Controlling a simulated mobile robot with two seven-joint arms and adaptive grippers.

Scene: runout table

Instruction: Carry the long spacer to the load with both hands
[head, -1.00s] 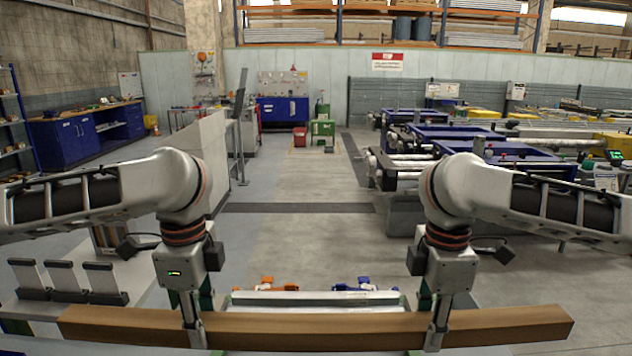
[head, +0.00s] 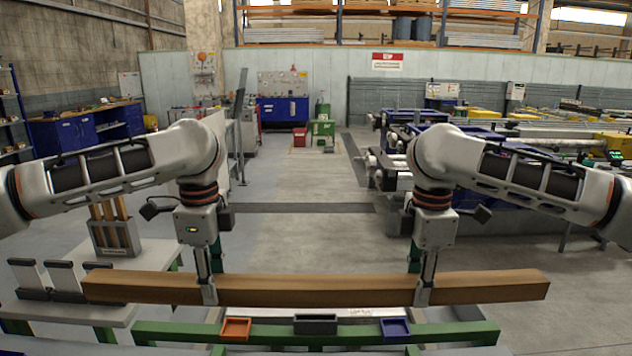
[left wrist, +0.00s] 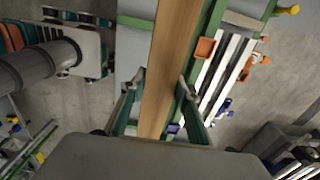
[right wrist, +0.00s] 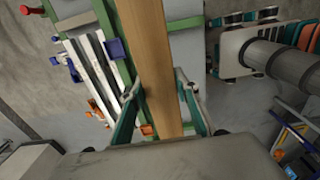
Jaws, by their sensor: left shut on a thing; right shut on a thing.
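The long spacer (head: 316,291) is a brown, square-section wooden beam, lying crosswise and roughly level in the head view. My left gripper (head: 209,290) is shut on it left of its middle, and my right gripper (head: 424,290) is shut on it right of its middle. Both ends stick out past the grippers. The spacer also shows between the fingers in the left wrist view (left wrist: 172,60) and the right wrist view (right wrist: 152,60). White bars, likely the load, lie beside it in the left wrist view (left wrist: 222,85) and right wrist view (right wrist: 92,75); the head view mostly hides them.
A green frame (head: 460,331) crosses below the spacer, with an orange tray (head: 235,328), a dark block (head: 315,324) and a blue tray (head: 395,328). A grey side table (head: 150,262) with a holder (head: 115,237) stands left.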

